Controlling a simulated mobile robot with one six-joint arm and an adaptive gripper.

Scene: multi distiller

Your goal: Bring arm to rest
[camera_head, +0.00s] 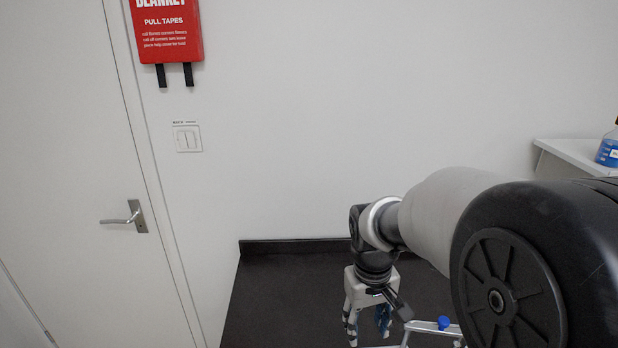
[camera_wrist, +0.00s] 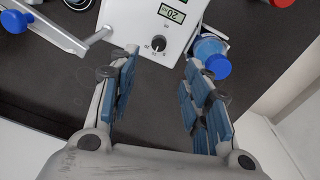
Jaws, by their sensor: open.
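My gripper (camera_head: 367,318) hangs at the end of my arm, over the dark bench top (camera_head: 290,290) in the head view. In the wrist view my gripper (camera_wrist: 158,98) shows two blue-padded fingers spread apart with nothing between them. A white device (camera_wrist: 150,28) with a knob and a small display lies beyond the fingertips. I cannot tell from the wrist view how far the fingertips are from these things.
A metal frame with a blue knob (camera_head: 443,322) stands right of my gripper. A white shelf (camera_head: 568,150) with a bottle of blue liquid (camera_head: 608,150) is at the right. A white door (camera_head: 75,180) and a red fire blanket box (camera_head: 166,30) are at the left.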

